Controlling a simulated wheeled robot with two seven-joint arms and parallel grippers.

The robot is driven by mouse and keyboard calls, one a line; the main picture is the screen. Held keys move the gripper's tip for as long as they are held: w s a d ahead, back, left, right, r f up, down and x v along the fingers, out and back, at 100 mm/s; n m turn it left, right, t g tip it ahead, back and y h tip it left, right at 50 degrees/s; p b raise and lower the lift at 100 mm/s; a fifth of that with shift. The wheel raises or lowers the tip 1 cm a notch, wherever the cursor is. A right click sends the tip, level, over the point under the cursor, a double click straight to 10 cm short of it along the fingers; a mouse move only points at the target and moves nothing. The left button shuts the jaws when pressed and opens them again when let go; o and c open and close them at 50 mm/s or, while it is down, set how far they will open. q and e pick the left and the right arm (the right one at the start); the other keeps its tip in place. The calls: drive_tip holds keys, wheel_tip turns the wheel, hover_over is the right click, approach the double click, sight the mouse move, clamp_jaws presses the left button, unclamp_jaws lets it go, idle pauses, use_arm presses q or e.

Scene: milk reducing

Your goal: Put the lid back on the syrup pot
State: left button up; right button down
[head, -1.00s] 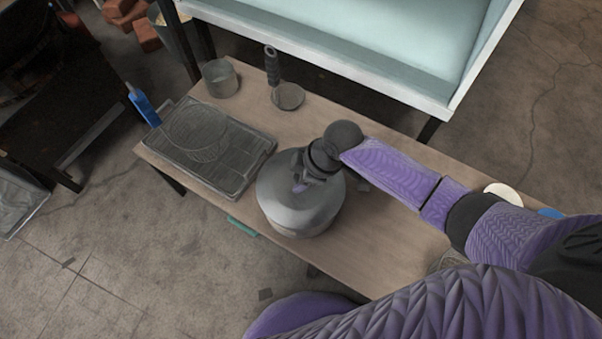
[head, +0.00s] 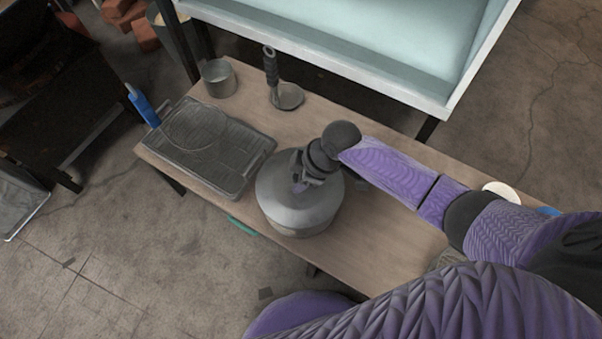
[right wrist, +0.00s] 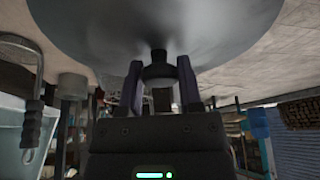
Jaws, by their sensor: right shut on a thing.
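The syrup pot (head: 303,233) is a round grey metal pot near the front edge of the wooden table. Its domed grey lid (head: 283,207) covers the pot's mouth from above. Whether the lid rests fully on the rim or sits slightly above it I cannot tell. My right gripper (head: 301,183) is above the lid, shut on its knob. In the right wrist view the dark knob (right wrist: 158,72) is between the two fingers, with the lid's broad dome (right wrist: 215,30) beyond it. The inside of the pot is hidden. My left gripper is not in view.
On the table (head: 385,232), a wire rack on a tray (head: 235,180) lies left of the pot. A small metal cup (head: 219,79) and a black-handled tool (head: 271,68) stand at the back. A blue bottle (head: 143,105) is beyond the left end. A pale blue basin (head: 370,45) is behind.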

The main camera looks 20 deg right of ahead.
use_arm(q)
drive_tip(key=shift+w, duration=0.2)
use_arm(e)
drive_tip(key=shift+f, duration=0.1)
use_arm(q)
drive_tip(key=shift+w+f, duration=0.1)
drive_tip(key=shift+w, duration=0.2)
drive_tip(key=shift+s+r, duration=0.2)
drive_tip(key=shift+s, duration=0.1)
